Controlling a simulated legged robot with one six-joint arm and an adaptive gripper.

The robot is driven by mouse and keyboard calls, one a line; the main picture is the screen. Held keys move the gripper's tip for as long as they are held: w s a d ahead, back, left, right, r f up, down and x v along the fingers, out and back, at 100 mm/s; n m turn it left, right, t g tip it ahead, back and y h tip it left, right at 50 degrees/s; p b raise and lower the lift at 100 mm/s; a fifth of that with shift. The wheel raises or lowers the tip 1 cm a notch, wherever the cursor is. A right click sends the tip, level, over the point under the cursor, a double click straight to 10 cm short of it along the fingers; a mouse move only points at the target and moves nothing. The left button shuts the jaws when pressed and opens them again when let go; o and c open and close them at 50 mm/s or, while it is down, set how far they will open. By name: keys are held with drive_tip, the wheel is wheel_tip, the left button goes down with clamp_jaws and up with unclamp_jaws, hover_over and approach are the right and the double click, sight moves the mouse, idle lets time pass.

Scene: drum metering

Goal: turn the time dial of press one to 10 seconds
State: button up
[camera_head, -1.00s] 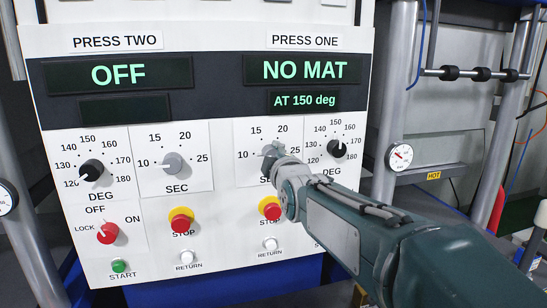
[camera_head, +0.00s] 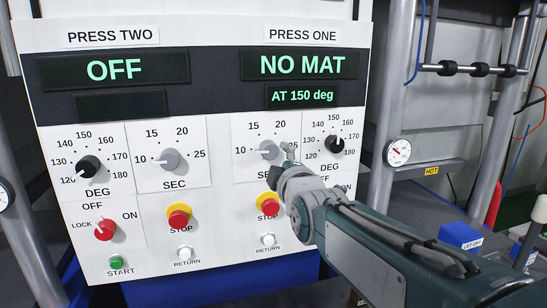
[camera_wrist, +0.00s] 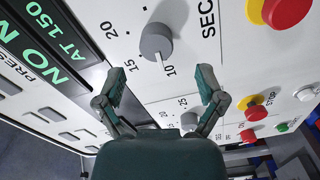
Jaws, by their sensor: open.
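The grey time dial of press one (camera_head: 268,150) is on the white panel, under the PRESS ONE label, with 10, 15 and 20 around it. Its white pointer is at the 10 mark, and the dial also shows in the wrist view (camera_wrist: 156,41). My gripper (camera_head: 290,153) is just to the right of the dial in the head view. In the wrist view my gripper (camera_wrist: 163,80) has its fingers spread, with the dial ahead of them and clear space between. My gripper hides part of the SEC lettering and the 25 mark.
The black degree dial of press one (camera_head: 335,145) is close to the right of my gripper. The red stop button (camera_head: 268,204) is below. Press two's time dial (camera_head: 170,159) is to the left. A steel column (camera_head: 397,100) with a gauge (camera_head: 398,151) stands right of the panel.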

sight(271, 151)
drive_tip(key=shift+v, duration=2.8)
drive_tip(key=w+a+m, duration=0.1)
drive_tip(key=w+m, duration=0.3)
drive_tip(key=m, duration=0.1)
drive_tip(key=w+a+m, duration=0.1)
drive_tip(key=w+m, duration=0.2)
drive_tip(key=m, duration=0.2)
drive_tip(key=w+a+m, duration=0.1)
drive_tip(key=w+m, duration=0.3)
drive_tip(key=m, duration=0.1)
drive_tip(key=shift+w+a+r+m, duration=0.35)
drive_tip(key=shift+r+m, duration=0.05)
drive_tip(key=shift+c, duration=0.3)
drive_tip(key=c, duration=1.1)
